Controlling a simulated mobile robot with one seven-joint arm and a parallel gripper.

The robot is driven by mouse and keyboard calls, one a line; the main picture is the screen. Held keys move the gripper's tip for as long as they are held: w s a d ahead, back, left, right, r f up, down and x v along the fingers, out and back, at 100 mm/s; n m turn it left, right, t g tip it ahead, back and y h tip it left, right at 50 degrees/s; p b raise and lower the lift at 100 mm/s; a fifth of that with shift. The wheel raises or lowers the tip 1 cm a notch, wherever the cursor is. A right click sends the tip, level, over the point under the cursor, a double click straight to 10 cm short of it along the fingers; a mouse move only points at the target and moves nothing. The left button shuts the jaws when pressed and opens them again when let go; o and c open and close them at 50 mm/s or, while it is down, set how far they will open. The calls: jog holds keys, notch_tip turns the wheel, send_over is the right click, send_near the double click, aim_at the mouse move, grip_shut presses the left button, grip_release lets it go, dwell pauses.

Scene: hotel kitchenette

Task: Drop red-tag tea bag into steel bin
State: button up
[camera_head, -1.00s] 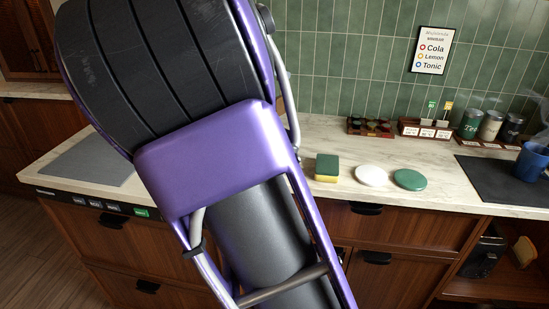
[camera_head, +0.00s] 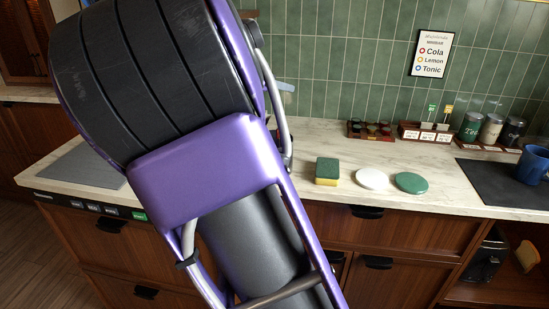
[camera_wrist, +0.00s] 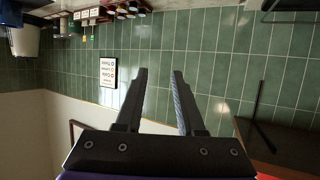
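My gripper (camera_wrist: 158,98) is open and empty in the wrist view, with only the tiled wall behind its fingers. In the head view my arm covers the left middle, and the fingers cannot be made out. A tea bag holder (camera_head: 425,133) with white labels stands on the counter by the back wall, with a green tag (camera_head: 432,109) and a yellow tag (camera_head: 448,109) sticking up. It also shows upside down at the wrist view's top left (camera_wrist: 88,14), well away from my fingers. I cannot make out a red-tag tea bag or a steel bin.
A sponge (camera_head: 327,171), a white disc (camera_head: 371,178) and a green disc (camera_head: 411,183) lie on the counter (camera_head: 345,205). A rack (camera_head: 370,130), several canisters (camera_head: 490,129) and a blue mug (camera_head: 532,165) stand farther back or right. A framed sign (camera_head: 432,53) hangs above.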

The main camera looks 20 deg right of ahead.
jog(key=v, duration=1.7)
jog(key=shift+p, duration=0.3)
jog(key=shift+s+a, duration=0.1)
